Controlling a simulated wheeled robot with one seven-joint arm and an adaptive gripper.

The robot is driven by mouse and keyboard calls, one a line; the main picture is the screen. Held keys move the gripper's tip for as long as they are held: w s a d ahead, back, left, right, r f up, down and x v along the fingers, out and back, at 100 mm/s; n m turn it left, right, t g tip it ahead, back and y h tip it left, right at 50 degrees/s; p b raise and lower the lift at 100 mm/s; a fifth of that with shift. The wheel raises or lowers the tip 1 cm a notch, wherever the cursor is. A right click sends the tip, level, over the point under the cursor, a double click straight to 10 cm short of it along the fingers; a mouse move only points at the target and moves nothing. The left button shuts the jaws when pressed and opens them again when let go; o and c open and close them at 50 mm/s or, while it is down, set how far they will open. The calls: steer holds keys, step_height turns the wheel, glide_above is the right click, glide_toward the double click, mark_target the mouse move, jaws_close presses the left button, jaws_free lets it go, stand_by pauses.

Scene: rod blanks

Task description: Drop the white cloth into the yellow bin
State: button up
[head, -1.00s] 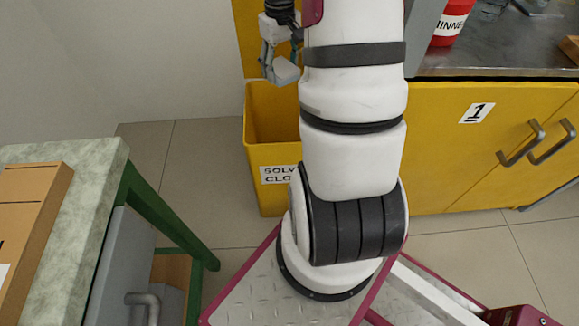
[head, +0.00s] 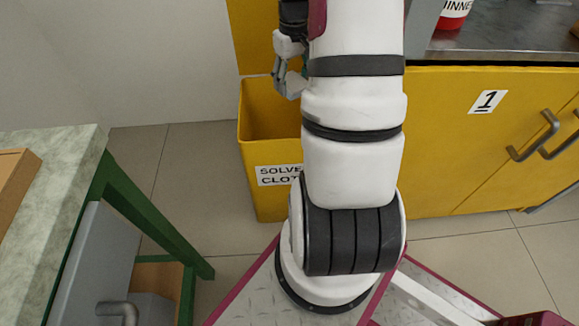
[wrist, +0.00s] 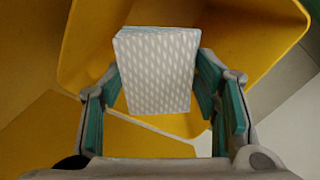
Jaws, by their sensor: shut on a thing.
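The white cloth (wrist: 158,68) is a folded, patterned pad with a pale blue edge, held between the teal-lined fingers of my gripper (wrist: 160,90) in the wrist view. The yellow bin (wrist: 85,40) lies behind the cloth there, its open mouth around and beyond it. In the head view the yellow bin (head: 270,205) stands on the floor against the yellow cabinet, with a partly covered label reading "SOLVE… CLOT…". My gripper (head: 288,82) is above the bin's mouth at its back right. The cloth cannot be made out in the head view.
A yellow cabinet (head: 450,150) marked 1, with a metal top (head: 500,48) and a red container (head: 453,14), stands right of the bin. A green-legged bench (head: 60,180) with a brown box (head: 14,185) is at left. Floor shows between bench and bin.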

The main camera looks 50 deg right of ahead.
steer(key=o, duration=1.3)
step_height(320, 180, up, 12)
